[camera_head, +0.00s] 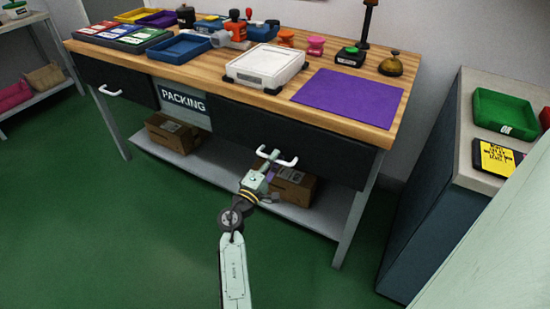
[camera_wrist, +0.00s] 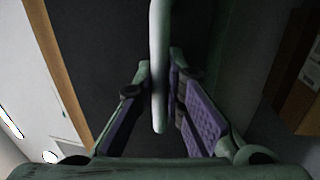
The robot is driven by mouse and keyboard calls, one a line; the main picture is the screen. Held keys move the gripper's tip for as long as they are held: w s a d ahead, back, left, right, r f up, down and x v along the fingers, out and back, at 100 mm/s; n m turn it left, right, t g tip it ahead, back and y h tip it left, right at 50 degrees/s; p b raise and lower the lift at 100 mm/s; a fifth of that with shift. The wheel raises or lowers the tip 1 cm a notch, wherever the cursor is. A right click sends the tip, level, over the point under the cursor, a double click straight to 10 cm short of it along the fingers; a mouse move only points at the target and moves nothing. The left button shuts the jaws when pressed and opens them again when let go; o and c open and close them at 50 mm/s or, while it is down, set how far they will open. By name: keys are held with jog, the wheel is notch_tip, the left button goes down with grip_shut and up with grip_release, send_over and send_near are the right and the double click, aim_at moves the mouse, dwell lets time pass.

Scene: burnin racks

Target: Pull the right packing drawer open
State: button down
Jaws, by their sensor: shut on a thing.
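The right packing drawer (camera_head: 315,150) is a dark panel under the wooden top of the packing bench. Its front looks flush with the bench in the head view. Its white bar handle (camera_head: 280,158) sticks out from the front. My gripper (camera_head: 267,170) is at this handle, coming from below and in front. In the wrist view the white handle (camera_wrist: 159,60) runs between the two purple-padded fingers of my gripper (camera_wrist: 160,85), which are shut on it. The drawer's dark front (camera_wrist: 100,40) lies behind the fingers. The inside of the drawer is hidden.
A left drawer with a white handle (camera_head: 110,91) sits beside the PACKING sign (camera_head: 183,100). Cardboard boxes (camera_head: 178,132) stand on the lower shelf (camera_head: 225,172). A white scale-like box (camera_head: 265,66) and purple mat (camera_head: 347,97) lie on top. Green floor (camera_head: 130,230) in front is clear.

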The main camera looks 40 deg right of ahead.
jog(key=r+b+v, duration=0.1)
jog(key=r+v, duration=0.1)
jog(key=v, duration=1.2)
jog(key=a+r+b+v, duration=0.1)
jog(key=r+b+v, duration=0.1)
jog(key=v, duration=1.2)
jog(key=shift+s+a+r, duration=0.35)
jog(key=shift+r, duration=0.3)
jog(key=c, duration=1.6)
grip_release()
jog(key=shift+c, duration=0.2)
